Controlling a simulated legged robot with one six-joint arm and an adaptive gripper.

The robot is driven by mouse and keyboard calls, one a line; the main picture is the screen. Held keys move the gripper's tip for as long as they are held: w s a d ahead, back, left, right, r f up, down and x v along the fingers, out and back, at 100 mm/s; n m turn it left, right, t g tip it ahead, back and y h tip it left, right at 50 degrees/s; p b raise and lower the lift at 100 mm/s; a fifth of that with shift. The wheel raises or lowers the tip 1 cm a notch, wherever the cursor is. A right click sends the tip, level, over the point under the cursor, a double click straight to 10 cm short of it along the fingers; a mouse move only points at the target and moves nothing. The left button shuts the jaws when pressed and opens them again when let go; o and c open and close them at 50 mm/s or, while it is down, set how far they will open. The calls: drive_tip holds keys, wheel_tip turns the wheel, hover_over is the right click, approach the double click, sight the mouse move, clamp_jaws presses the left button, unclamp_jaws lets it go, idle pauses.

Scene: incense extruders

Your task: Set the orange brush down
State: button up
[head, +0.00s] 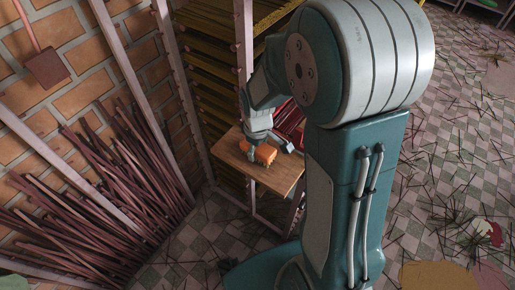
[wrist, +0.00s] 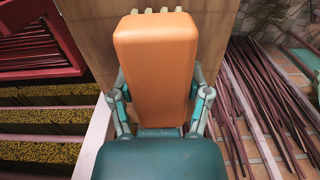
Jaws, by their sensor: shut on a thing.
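The orange brush (head: 265,154) is an orange block with pale bristles along its edge. In the head view it is at my gripper (head: 255,153), over the small wooden table (head: 284,183). In the wrist view the brush (wrist: 156,65) lies between the two fingers of my gripper (wrist: 158,97), which is shut on it. The wooden table top (wrist: 105,40) shows behind the brush in the wrist view. I cannot tell whether the brush touches the table.
A red tray or rack (head: 290,122) stands at the back of the table. A shelf rack with yellowish trays (head: 210,75) is behind it. Dark red sticks (head: 110,180) lean against the brick wall at left. Loose sticks litter the checkered floor (head: 440,150) at right.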

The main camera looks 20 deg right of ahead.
drive_tip(key=o, duration=1)
wheel_tip(320, 180, up, 11)
drive_tip(key=shift+r, duration=0.2)
drive_tip(key=s+r+m+t, duration=0.5)
drive_tip(key=s+r, duration=0.5)
drive_tip(key=s, duration=0.4)
drive_tip(key=shift+s+m+t, duration=0.2)
drive_tip(key=shift+m+t, duration=0.1)
drive_tip(key=shift+m, duration=0.8)
